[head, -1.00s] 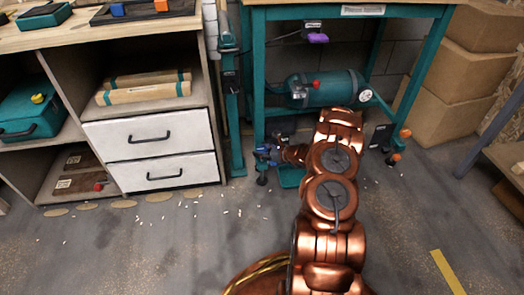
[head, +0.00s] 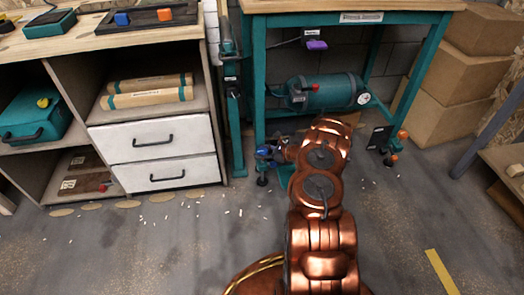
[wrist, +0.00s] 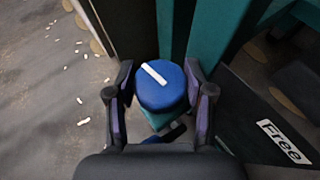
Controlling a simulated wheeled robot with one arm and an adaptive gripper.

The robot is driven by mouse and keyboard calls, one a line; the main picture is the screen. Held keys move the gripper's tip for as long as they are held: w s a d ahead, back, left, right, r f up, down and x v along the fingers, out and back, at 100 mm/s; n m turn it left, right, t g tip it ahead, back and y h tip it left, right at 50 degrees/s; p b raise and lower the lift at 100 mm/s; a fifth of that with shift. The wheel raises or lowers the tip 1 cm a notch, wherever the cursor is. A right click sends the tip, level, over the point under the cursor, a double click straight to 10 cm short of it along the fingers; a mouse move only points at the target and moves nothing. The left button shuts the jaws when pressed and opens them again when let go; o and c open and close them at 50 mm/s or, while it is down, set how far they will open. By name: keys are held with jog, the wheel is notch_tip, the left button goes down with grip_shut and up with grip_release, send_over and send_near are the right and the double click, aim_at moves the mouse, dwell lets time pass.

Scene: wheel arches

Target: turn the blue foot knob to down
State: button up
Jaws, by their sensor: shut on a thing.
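The blue foot knob (wrist: 160,88) has a round top with a white bar mark, and it sits at the foot of the teal bench leg. In the wrist view the white bar points up and to the left. My gripper (wrist: 160,100) has one dark finger on each side of the knob and is shut on it. In the head view the knob (head: 264,152) shows small at the lower end of the bench's left leg, and my gripper (head: 275,153) reaches it from the right. My arm partly hides this spot.
A teal tank (head: 330,92) lies on the shelf under the bench. An orange knob (head: 402,134) is on the bench's right foot. White drawers (head: 155,140) stand to the left and cardboard boxes (head: 450,75) to the right. A "Free" label (wrist: 284,140) lies right of the knob.

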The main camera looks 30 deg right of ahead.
dwell(0.3)
jog(key=o, duration=1.2)
jog(key=shift+s, duration=0.1)
jog(key=shift+c, duration=0.2)
jog(key=shift+f+m+t+h+b, duration=0.15)
jog(key=shift+m+t+h+b, duration=0.25)
jog(key=shift+b, duration=0.4)
jog(key=shift+w+b, duration=0.2)
jog(key=shift+b, duration=0.4)
jog(key=shift+m+h, duration=0.3)
jog(key=shift+s+h+b, duration=0.15)
jog(key=shift+h+b, duration=0.15)
jog(key=shift+b, duration=0.55)
